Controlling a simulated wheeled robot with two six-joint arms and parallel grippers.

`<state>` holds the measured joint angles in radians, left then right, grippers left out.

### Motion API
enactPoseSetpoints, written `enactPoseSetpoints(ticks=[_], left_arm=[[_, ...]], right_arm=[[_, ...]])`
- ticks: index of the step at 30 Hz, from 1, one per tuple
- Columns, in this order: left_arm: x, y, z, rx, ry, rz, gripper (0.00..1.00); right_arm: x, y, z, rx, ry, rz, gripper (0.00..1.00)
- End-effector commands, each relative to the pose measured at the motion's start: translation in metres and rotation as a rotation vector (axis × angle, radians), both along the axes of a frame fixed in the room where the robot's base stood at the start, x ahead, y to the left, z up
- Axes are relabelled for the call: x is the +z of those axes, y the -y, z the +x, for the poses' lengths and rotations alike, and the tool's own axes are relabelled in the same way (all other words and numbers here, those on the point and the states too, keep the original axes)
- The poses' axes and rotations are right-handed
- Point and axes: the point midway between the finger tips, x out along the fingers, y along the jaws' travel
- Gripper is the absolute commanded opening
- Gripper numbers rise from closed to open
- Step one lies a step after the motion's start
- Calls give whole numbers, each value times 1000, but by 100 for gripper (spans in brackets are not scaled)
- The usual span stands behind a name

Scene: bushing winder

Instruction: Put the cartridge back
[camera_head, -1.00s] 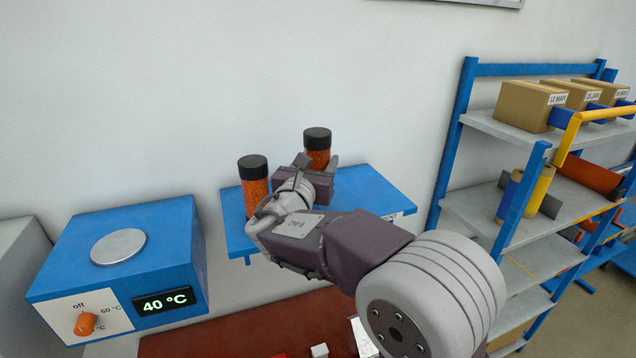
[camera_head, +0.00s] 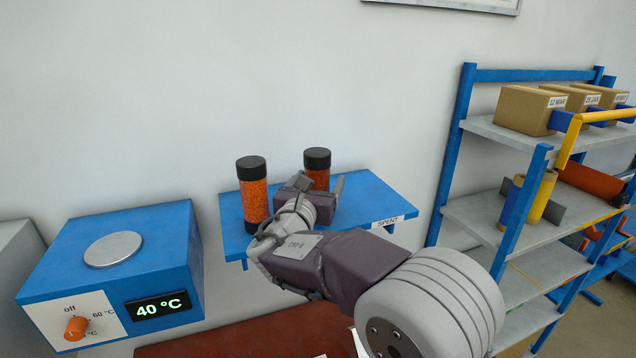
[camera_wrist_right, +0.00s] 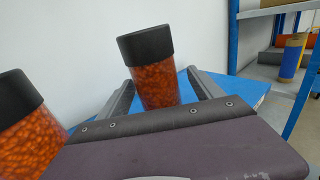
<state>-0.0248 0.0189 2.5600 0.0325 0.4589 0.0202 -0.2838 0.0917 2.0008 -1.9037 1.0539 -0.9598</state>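A cartridge (camera_head: 318,179) with orange beads and a black cap stands upright on the blue wall shelf (camera_head: 375,198). My right gripper (camera_head: 322,186) is around it, one finger on each side. In the right wrist view, this cartridge (camera_wrist_right: 156,84) stands between the spread fingers, with a gap visible at the right finger, so the gripper looks open. A second, similar cartridge (camera_head: 254,203) stands at the shelf's left end; it also shows in the right wrist view (camera_wrist_right: 22,138). The near part of the first cartridge is hidden by my gripper. My left gripper is not in view.
The shelf's front edge carries a label (camera_head: 388,222) reading SPENT. A blue heater (camera_head: 150,258) showing 40 °C stands at the left. A blue-framed rack (camera_head: 470,130) with boxes and rolls stands at the right. The shelf's right part is free.

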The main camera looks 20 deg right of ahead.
Motion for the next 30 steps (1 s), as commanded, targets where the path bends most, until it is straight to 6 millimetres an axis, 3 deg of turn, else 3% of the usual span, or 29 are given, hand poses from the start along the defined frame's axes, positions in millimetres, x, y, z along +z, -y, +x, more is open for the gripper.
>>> enactPoseSetpoints(ticks=[5,18,23,30], left_arm=[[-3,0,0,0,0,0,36],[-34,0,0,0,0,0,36],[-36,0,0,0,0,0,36],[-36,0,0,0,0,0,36]], right_arm=[[1,-7,-7,4,4,0,75],[0,-68,-81,4,2,1,75],[1,-75,-92,0,0,0,75],[2,-76,-93,-2,-1,-1,75]])
